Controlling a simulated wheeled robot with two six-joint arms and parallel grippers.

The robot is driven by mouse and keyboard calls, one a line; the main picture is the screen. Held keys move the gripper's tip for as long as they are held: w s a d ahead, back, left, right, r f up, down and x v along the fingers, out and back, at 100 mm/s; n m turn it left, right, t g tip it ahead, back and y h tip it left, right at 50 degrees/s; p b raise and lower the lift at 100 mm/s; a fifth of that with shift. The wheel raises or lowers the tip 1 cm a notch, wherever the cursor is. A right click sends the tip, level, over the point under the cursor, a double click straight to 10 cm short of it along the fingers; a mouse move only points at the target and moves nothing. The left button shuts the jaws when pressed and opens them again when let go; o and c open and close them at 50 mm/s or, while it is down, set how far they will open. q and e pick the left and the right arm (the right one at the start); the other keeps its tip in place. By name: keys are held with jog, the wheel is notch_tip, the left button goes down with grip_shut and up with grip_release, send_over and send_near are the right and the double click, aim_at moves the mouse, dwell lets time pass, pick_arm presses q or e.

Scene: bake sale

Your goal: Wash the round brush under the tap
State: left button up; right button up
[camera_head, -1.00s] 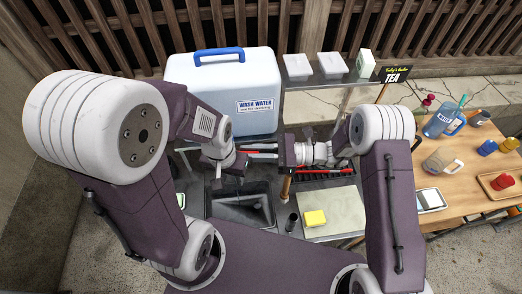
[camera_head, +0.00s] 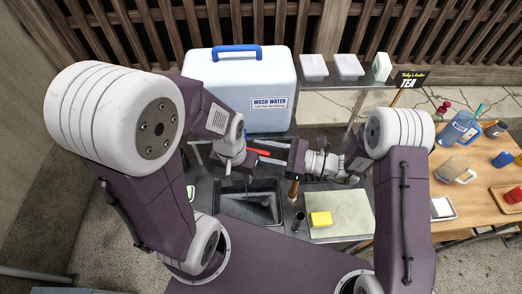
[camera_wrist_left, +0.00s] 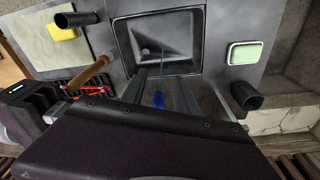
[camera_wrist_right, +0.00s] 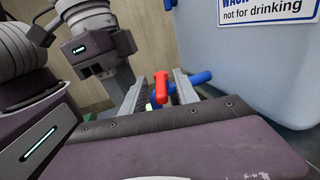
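The round brush (camera_wrist_left: 158,99) shows a blue handle between my left gripper's fingers in the left wrist view. Its thin dark stem points over the sink (camera_wrist_left: 118,40). My left gripper (camera_wrist_left: 160,88) appears shut on the handle; its contact is partly hidden. In the head view my left gripper (camera_head: 228,172) hangs at the sink's back left. The tap (camera_wrist_right: 198,78) is a blue pipe with a red lever (camera_wrist_right: 162,87), low on the wash-water container (camera_wrist_right: 240,55). My right gripper (camera_wrist_right: 157,92) is open, its fingers on either side of the lever; I cannot tell whether they touch it.
A cutting board (camera_head: 350,208) with a yellow sponge (camera_head: 321,218) lies right of the sink. A dark cup (camera_head: 298,221) stands between them. A green soap bar (camera_wrist_left: 244,53) lies beside the sink. A wooden table (camera_head: 470,185) with jugs is farther right.

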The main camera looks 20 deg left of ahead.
jog(key=shift+w+d+f, duration=0.1)
jog(key=shift+d, duration=0.3)
jog(key=d+b, duration=0.2)
jog(key=d, duration=0.6)
jog(key=shift+w+d+b, duration=0.15)
jog(key=shift+w+b, duration=0.1)
jog(key=shift+b, duration=0.1)
